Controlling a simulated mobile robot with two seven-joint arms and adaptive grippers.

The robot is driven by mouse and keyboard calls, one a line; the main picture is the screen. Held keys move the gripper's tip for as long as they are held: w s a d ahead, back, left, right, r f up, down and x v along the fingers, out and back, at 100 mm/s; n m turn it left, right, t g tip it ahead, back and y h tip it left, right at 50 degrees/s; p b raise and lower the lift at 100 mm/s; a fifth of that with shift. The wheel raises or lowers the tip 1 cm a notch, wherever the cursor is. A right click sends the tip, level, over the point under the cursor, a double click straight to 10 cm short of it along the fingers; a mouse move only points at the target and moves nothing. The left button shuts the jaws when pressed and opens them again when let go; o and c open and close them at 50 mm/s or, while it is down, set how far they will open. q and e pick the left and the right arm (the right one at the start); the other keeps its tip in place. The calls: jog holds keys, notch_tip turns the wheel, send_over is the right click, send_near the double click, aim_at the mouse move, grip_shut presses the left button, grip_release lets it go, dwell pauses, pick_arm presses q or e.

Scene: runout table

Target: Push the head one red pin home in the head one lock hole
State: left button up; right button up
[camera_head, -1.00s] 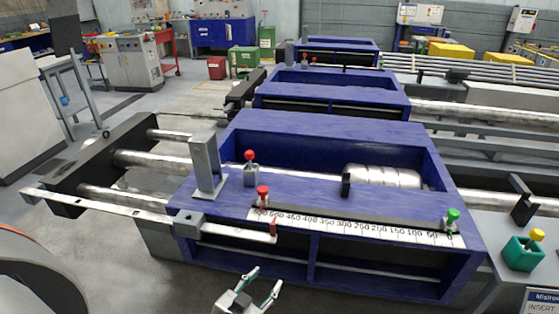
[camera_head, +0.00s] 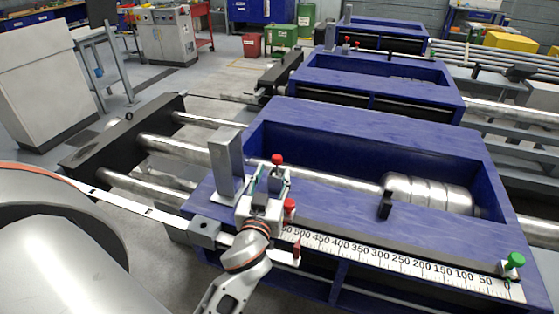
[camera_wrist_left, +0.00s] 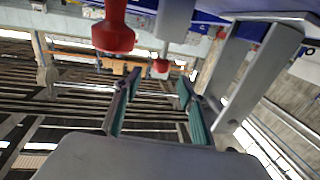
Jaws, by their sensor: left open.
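The red pin (camera_head: 277,159) has a round red knob and stands upright at the grey lock block on the nearest blue head (camera_head: 365,138). Its lower part and the hole are mostly hidden by my left gripper, so I cannot tell how deep it sits. My left gripper (camera_head: 270,179) is open, its fingertips close in front of the pin and block. In the left wrist view the open fingers (camera_wrist_left: 155,90) have nothing between them. A large red knob (camera_wrist_left: 113,35) shows there above the left finger; I cannot tell which one. My right gripper is not in view.
A second red knob (camera_head: 290,206) stands beside the left gripper at the left end of the scale (camera_head: 400,262). A grey upright post (camera_head: 226,165) rises just left of the gripper. A green knob (camera_head: 514,261) stands at the scale's right end. More blue heads (camera_head: 375,62) lie behind.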

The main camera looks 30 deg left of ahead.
aim_at(276, 162)
pick_arm(q)
jog(key=shift+w+a+r, duration=0.15)
jog(key=shift+w+a, duration=0.1)
jog(key=shift+w, duration=0.4)
jog(key=shift+w+a, duration=0.2)
jog(key=shift+w, duration=0.15)
jog(key=p+x, duration=0.1)
jog(key=x, duration=0.3)
jog(key=shift+w+a, duration=0.15)
jog(key=shift+w+a+f, duration=0.15)
jog(key=shift+w+f, duration=0.15)
grip_shut()
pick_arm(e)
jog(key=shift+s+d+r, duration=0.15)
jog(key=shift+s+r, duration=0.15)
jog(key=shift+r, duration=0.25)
